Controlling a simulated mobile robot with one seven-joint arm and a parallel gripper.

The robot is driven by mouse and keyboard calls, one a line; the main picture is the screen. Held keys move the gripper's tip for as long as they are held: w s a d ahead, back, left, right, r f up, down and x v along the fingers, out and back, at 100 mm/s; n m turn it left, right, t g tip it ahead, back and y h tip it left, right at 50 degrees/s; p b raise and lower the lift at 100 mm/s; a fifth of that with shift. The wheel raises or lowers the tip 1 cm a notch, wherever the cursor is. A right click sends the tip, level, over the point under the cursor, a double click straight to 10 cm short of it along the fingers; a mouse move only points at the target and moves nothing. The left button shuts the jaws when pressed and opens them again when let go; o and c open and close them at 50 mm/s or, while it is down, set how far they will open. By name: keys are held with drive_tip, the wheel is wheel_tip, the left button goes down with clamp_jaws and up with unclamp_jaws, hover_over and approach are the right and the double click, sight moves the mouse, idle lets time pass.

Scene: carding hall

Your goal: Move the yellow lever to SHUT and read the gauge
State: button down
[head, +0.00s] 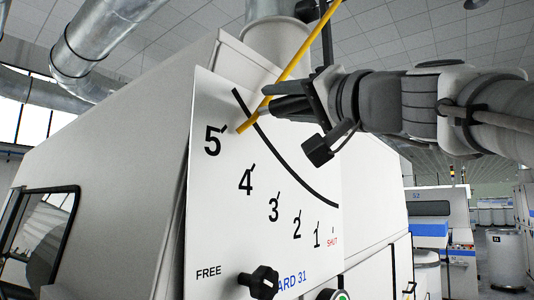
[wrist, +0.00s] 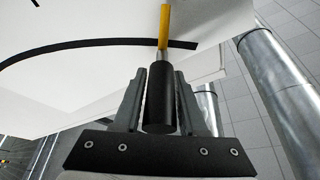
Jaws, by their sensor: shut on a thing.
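The yellow lever (head: 292,72) slants from the top of the head view down to the left. Its lower end lies by the 5 mark of a white panel (head: 215,235), whose scale runs from 5 at upper left to 1 and a red SHUT at lower right. In the wrist view the lever (wrist: 164,22) ends in a metal stub and a black grip (wrist: 160,98). My gripper (head: 285,106) is shut on that grip, one finger on each side; it also shows in the wrist view (wrist: 160,92). I see no separate gauge dial.
A black knob (head: 263,282) sits low on the panel, right of the word FREE, partly covering blue lettering ending in 31. A green-centred button (head: 340,295) is at the bottom edge. A pale machine housing (head: 110,170) stands behind; an aisle opens at right.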

drive_tip(key=shift+w+d+f+b, duration=0.1)
drive_tip(key=shift+w+f+b, duration=0.05)
drive_tip(key=shift+f+b, duration=0.15)
drive_tip(key=w+d+f+n+y+b, duration=0.1)
drive_tip(key=w+d+f+n, duration=0.1)
drive_tip(key=w+d+f, duration=0.2)
drive_tip(key=w+d+f+n+g+y+b, duration=0.1)
drive_tip(key=w+d+f+n, duration=0.2)
drive_tip(key=w+d, duration=0.6)
drive_tip(key=w+d+f+n+g+y+b, duration=0.1)
drive_tip(key=w+d+f+n, duration=0.2)
drive_tip(key=w+d+f, duration=0.4)
drive_tip(key=w, duration=0.5)
drive_tip(key=shift+w+d+y, duration=0.15)
drive_tip(key=shift+w+y, duration=0.2)
drive_tip(key=shift+y, duration=0.05)
drive_tip(key=shift+d, duration=0.1)
